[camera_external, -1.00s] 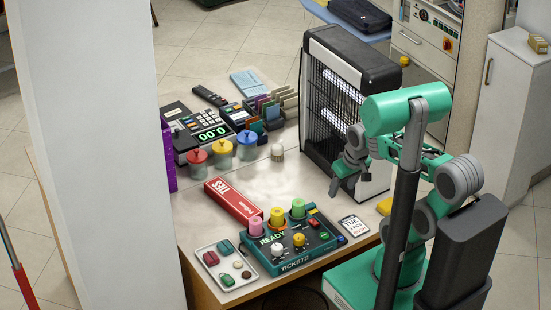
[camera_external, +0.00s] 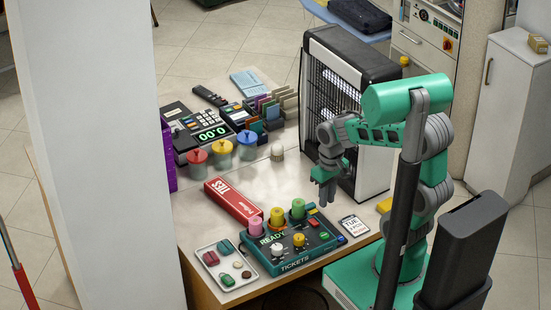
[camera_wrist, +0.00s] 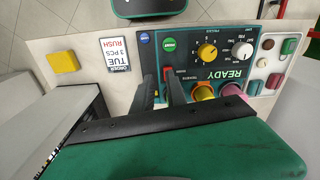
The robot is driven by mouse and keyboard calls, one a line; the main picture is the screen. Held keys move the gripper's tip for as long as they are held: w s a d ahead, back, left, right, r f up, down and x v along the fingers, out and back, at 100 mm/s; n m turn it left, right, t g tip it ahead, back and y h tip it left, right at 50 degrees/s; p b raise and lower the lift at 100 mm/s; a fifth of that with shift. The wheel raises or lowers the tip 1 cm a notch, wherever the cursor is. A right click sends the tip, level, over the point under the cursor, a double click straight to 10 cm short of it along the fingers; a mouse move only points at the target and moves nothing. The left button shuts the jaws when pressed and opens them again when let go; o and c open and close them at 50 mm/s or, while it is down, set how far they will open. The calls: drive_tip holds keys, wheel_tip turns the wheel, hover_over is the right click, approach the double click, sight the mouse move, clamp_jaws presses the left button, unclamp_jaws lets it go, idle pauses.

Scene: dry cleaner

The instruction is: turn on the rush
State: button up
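The teal ticket console (camera_external: 290,262), marked READY and TICKETS, sits at the near edge of the counter. A small red switch (camera_external: 314,222) is on its right part; in the wrist view the switch (camera_wrist: 167,73) shows partly beside my fingers, and its lettering is too small to read.
Pink (camera_external: 256,226), yellow (camera_external: 277,218) and green (camera_external: 298,208) cylinders stand upright along the console's back. A black-framed unit (camera_external: 352,90) stands close behind my gripper. A ticket card (camera_external: 353,226) lies right of the console, a small tray (camera_external: 229,280) left, and a red box (camera_external: 233,203) behind.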

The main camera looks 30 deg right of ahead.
sight(316, 224)
drive_tip(key=w+n, duration=0.1)
drive_tip(key=w+a+r+n, duration=0.1)
drive_tip(key=w+n, duration=0.1)
drive_tip(key=w+n+g, duration=0.1)
drive_tip(key=n, duration=0.1)
drive_tip(key=shift+w+a+r, duration=0.25)
drive_tip(key=shift+a, duration=0.1)
drive_tip(key=shift+c, duration=1.4)
drive_tip(key=r+n, duration=0.1)
drive_tip(key=w+r+n, duration=0.1)
drive_tip(key=n, duration=0.1)
drive_tip(key=shift+w+a+r, duration=0.1)
drive_tip(key=shift+w+a, duration=0.05)
clamp_jaws()
drive_tip(key=n, duration=0.2)
drive_tip(key=s+r+n, duration=0.1)
drive_tip(key=n, duration=0.5)
drive_tip(key=shift+s+r+g, duration=0.25)
drive_tip(key=shift+s+g, duration=0.05)
drive_tip(key=shift+g, duration=0.1)
drive_tip(key=f, duration=0.4)
drive_tip(key=s+f+p, duration=0.1)
drive_tip(key=f, duration=0.4)
drive_tip(key=f+p, duration=0.1)
drive_tip(key=f, duration=0.4)
drive_tip(key=shift+s, duration=0.35)
